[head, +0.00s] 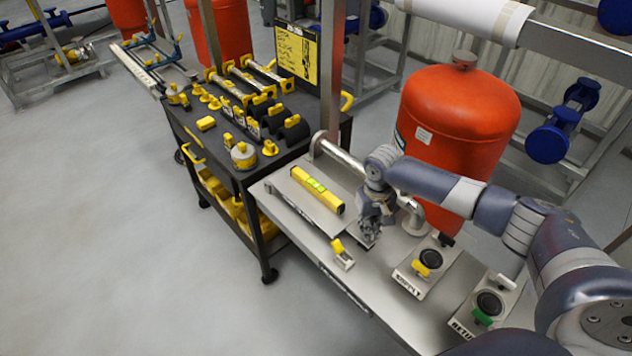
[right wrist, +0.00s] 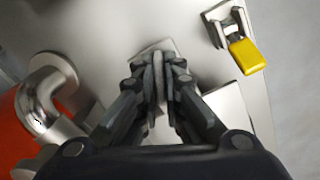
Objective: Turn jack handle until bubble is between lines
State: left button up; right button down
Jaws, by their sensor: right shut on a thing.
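A yellow spirit level (head: 328,196) lies on a grey metal plate on the bench, and its green vial shows on top. The bubble and lines are too small to read. My right gripper (head: 369,232) is just right of the plate, low over the bench. In the right wrist view my right gripper (right wrist: 160,72) is shut on a narrow grey metal piece, seemingly the jack handle (right wrist: 158,54). The fingers hide most of it. My left gripper is not in view.
A clamp with a yellow handle (head: 342,254) stands close in front of the gripper; the right wrist view shows it too (right wrist: 243,55). A bent steel pipe (head: 413,216) and two valve boxes sit to the right. A black tool cart (head: 185,110) adjoins the left.

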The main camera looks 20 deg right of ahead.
jog(key=shift+r, duration=0.15)
jog(key=shift+w+r+n+p, duration=0.1)
jog(key=shift+n+p, duration=0.3)
jog(key=shift+n, duration=0.7)
jog(key=shift+d+n, duration=0.1)
jog(key=shift+n, duration=0.6)
jog(key=shift+n+p, duration=0.35)
jog(key=shift+n, duration=0.05)
jog(key=c, duration=1.7)
grip_release()
